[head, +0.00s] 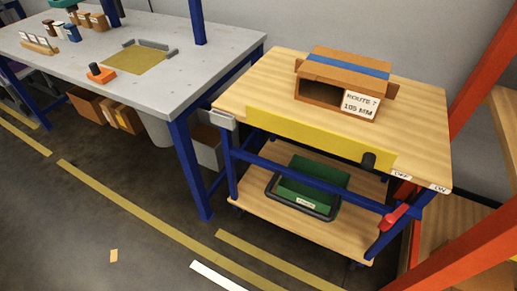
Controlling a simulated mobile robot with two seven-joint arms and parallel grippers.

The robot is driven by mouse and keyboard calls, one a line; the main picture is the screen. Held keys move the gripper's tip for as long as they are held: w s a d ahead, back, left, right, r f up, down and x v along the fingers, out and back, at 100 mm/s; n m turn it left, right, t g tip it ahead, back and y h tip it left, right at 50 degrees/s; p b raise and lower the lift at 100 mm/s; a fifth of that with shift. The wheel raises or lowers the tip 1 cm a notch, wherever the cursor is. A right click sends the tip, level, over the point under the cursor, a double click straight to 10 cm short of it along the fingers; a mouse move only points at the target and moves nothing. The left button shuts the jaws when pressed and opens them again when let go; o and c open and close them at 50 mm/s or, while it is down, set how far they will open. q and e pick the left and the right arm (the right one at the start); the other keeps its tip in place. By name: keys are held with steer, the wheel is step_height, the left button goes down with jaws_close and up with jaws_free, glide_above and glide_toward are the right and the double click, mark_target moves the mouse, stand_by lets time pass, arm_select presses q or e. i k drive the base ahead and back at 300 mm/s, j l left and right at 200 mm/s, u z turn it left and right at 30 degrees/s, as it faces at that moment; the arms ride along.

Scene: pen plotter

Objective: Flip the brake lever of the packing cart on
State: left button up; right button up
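The packing cart (240,90) has a wooden top, a blue frame and a lower wooden shelf. A red brake lever (394,217) is at the cart's front right, low on the blue frame near the right leg. It slants down to the left. An OFF label (402,176) and an ON label (439,188) are on the top's front edge, with ON to the right. The lever hangs below them, nearer under OFF. Neither of my grippers is in view.
An open cardboard box (345,72) marked ROUTE 7 stands on the cart top. A yellow panel (310,137) with a black knob (369,160) runs along the front. A green bin (310,182) is on the shelf. An orange post (487,70) stands close right. The floor in front is mostly clear.

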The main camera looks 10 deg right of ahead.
mark_target(389, 220)
steer(key=z, duration=1.65)
